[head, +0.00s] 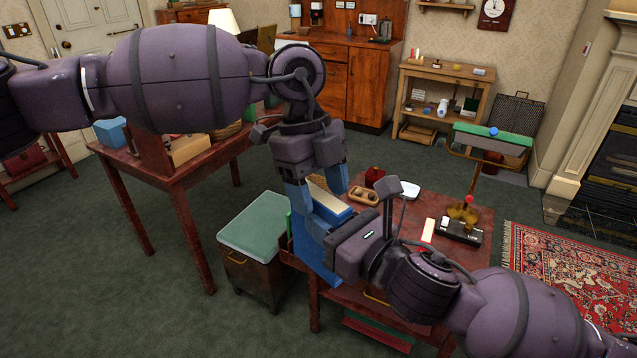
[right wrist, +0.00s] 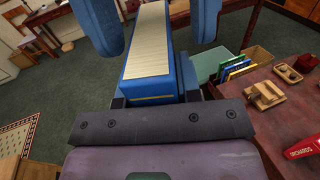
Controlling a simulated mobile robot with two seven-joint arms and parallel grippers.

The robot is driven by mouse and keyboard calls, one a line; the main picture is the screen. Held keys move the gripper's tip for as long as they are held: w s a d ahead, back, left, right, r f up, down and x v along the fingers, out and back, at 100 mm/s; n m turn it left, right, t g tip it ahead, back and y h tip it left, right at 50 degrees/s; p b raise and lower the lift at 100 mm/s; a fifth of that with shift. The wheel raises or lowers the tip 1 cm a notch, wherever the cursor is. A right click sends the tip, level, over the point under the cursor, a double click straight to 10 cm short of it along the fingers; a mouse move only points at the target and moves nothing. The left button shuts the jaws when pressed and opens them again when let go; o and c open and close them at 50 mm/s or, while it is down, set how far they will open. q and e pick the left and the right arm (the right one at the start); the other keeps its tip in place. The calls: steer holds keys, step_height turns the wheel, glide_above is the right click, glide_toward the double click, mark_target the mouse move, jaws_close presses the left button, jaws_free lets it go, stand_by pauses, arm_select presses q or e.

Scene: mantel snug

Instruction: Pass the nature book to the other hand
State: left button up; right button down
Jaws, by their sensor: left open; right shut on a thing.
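The nature book looks to be the blue book with cream page edges (head: 331,205), between my two grippers above the near-left end of the red-brown table. In the right wrist view the book (right wrist: 147,48) points away from the camera, page edges up. My right gripper (head: 318,238) is shut on its near end; its fingers are partly hidden. My left gripper (head: 316,188) comes from above and is open. Its blue fingers stand on either side of the book's far part in the right wrist view (right wrist: 150,22); I cannot tell whether they touch it.
The red-brown table (head: 400,215) holds a wooden tray (head: 364,195), a white dish (head: 409,189) and a brass lamp (head: 463,212). A wooden holder with several coloured books (right wrist: 237,68) stands at its edge. A green-topped box (head: 255,222) is on the floor left.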

arm_select(q)
steer(key=c, duration=1.1)
jaws_close()
arm_select(e)
steer(key=c, duration=0.7)
jaws_free()
